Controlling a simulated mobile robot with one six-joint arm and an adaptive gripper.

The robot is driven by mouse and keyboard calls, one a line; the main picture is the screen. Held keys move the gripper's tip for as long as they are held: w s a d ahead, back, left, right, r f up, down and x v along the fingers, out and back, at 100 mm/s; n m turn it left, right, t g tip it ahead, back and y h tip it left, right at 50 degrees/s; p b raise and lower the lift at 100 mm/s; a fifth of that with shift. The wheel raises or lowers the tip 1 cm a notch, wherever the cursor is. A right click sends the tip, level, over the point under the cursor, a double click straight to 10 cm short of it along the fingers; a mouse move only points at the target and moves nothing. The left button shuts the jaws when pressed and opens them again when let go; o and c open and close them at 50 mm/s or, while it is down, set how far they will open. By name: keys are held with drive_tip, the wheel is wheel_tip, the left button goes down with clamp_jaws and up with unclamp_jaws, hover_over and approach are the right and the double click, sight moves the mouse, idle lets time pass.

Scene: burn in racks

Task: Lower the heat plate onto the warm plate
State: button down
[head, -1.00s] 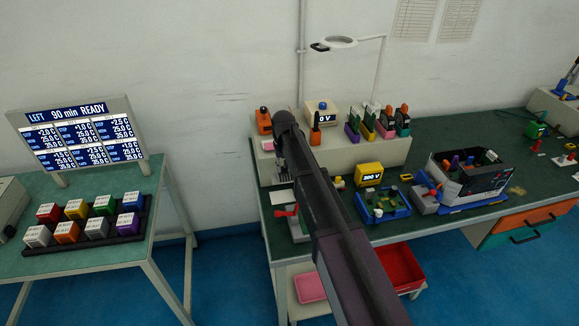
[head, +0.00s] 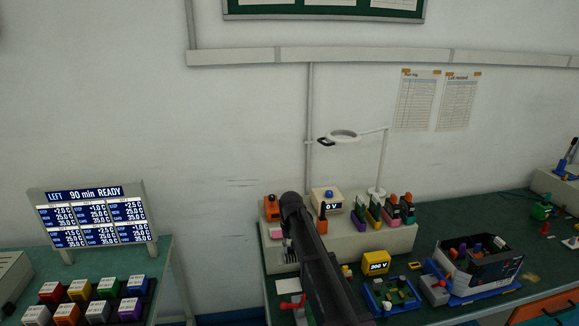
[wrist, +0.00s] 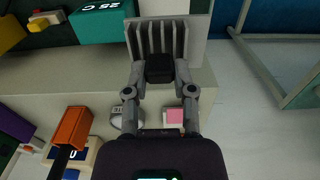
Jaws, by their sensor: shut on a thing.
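My gripper (wrist: 160,72) is shut on the black knob of a grey finned block, the heat plate (wrist: 155,40), in the wrist view. The fins show just beyond the fingertips. A pale flat surface (wrist: 200,40) lies under or behind the fins; I cannot tell whether it is the warm plate or touches the heat plate. A teal box reading 25 C (wrist: 103,20) stands beside the fins. In the head view a grey finned part (head: 289,256) shows left of my arm, which hides most of the gripper.
A pale raised shelf (head: 380,240) holds coloured modules and a 0 V box (head: 328,200). A yellow 300 V meter (head: 375,262), a blue tray (head: 392,298) and a dark open box (head: 478,262) are to the right. Left is a rack of coloured blocks (head: 108,287) under a display (head: 95,218).

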wheel_tip(320, 180, up, 8)
drive_tip(key=p, duration=0.7)
drive_tip(key=shift+r, duration=0.15)
